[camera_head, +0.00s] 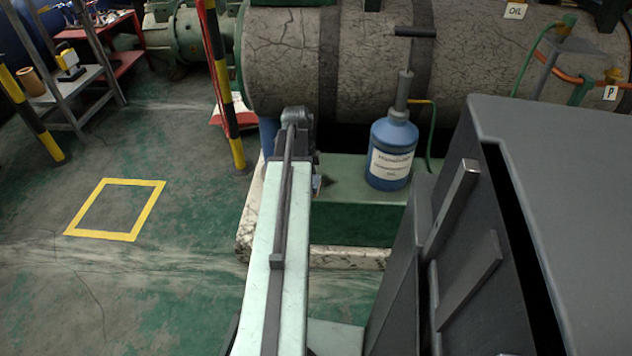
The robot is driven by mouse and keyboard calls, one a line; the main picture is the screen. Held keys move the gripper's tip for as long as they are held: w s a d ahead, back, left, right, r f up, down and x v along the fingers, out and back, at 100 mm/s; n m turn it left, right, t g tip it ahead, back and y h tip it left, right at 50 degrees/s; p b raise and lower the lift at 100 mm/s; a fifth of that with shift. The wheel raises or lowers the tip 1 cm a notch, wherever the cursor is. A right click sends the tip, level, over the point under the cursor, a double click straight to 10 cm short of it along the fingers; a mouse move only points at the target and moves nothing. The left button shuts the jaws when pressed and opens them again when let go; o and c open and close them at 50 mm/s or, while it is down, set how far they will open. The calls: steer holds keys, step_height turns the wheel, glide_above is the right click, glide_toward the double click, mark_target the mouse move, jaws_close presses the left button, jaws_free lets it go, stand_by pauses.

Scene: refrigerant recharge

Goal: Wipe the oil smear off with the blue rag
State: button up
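My arm reaches forward from the bottom of the picture to the green plinth (350,222) under the big cracked grey tank. My gripper (317,184) is at the arm's far end, low over the plinth; the arm hides most of it, so its opening and anything in it cannot be made out. A small dark patch (329,181) on the plinth just right of it may be the oil smear. A blue piece (268,136) shows left of the arm's end, below the tank; I cannot tell whether it is the rag or a support.
A blue labelled oil bottle (391,152) with a grey hand pump stands on the plinth to the right. A yellow-black post (222,95) stands left of the arm. A yellow floor square (98,236) lies on open floor. A dark grey cabinet (560,200) fills the right.

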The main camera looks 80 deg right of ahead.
steer(key=shift+w+d, duration=0.2)
steer(key=shift+d, duration=0.85)
steer(key=shift+w+d, duration=0.15)
steer(key=shift+d, duration=0.9)
steer(key=shift+d, duration=0.1)
steer(key=shift+w+d+f, duration=0.1)
steer(key=shift+w+d, duration=0.05)
steer(key=shift+d, duration=0.85)
steer(key=shift+w+d, duration=0.1)
steer(key=shift+d, duration=0.85)
step_height(320, 180, up, 6)
steer(key=p, duration=0.6)
step_height(320, 180, up, 3)
steer(key=p, duration=0.3)
